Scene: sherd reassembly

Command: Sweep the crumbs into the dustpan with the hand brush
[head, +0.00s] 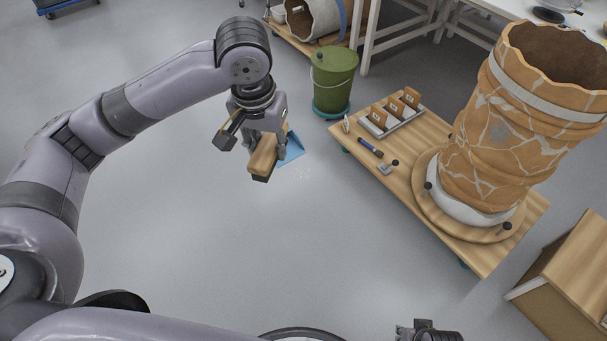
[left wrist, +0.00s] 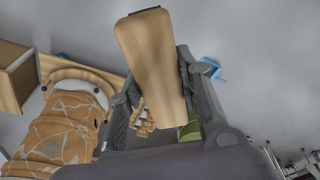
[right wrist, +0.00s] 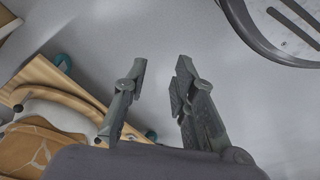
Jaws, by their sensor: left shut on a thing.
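My left gripper (head: 268,143) is shut on the wooden hand brush (head: 263,155) and holds it over the floor. In the left wrist view the brush's wooden back (left wrist: 153,62) lies between the fingers. The blue dustpan (head: 291,147) is on the floor behind the gripper and is partly hidden by it; it also shows in the left wrist view (left wrist: 212,69). Pale crumbs (head: 301,172) lie scattered on the floor in front of the dustpan. My right gripper (right wrist: 157,90) is open with nothing between its fingers; in the head view it shows at the bottom edge.
A low wooden dolly (head: 400,195) on the right carries a large cracked pot (head: 510,130), small tools and a rack of sherds (head: 392,118). A green bucket (head: 333,78) stands behind the dustpan. A wooden box (head: 570,270) is at lower right. The floor in the middle is clear.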

